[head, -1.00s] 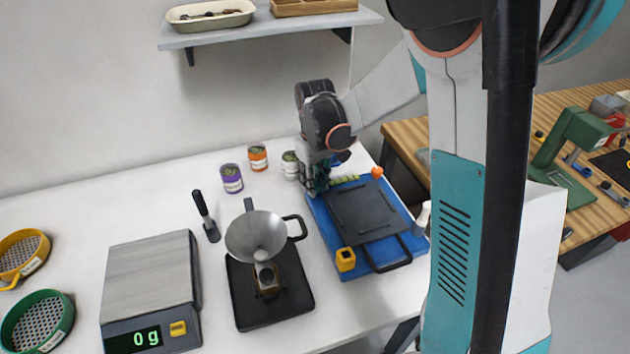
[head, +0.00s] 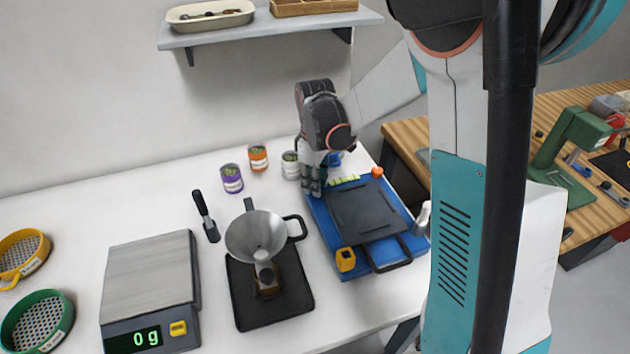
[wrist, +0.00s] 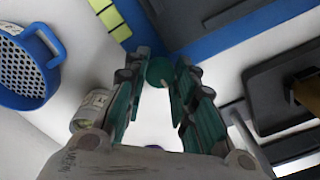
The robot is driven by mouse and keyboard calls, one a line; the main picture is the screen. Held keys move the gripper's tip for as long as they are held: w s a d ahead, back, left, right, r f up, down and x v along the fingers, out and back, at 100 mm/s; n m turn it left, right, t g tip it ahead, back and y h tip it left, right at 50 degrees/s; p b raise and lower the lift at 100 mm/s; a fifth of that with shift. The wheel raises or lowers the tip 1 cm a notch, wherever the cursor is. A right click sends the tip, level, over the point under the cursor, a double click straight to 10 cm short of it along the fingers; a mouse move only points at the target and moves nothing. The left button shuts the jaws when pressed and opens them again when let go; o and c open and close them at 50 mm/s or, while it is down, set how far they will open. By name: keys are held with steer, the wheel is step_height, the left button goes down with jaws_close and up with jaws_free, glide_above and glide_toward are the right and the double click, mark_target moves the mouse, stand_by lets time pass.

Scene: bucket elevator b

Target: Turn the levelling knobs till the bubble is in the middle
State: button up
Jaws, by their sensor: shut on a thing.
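A blue base (head: 322,213) carries a dark flat plate (head: 365,212) with a black handle. My gripper (head: 313,188) is at its back left corner, pointing down. In the wrist view my gripper (wrist: 162,88) has its fingers closed on a round dark green knob (wrist: 160,70) at the base's corner. An orange knob (head: 377,172) is at the back right corner, and a yellow knob (head: 345,259) at the front left. A yellow-green segmented strip (head: 343,180), possibly the level vial, lies along the back edge; it also shows in the wrist view (wrist: 108,18). I cannot make out the bubble.
Left of the base stand a funnel (head: 255,236) over a black stand and a scale (head: 150,275) reading 0 g. Small cans (head: 231,178) stand near my gripper. A blue sieve (wrist: 25,72) is close by. A white-handled item (head: 422,217) is at the base's right edge.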

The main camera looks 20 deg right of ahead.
steer(key=shift+n, duration=0.4)
steer(key=o, duration=1.1)
step_height(320, 180, up, 12)
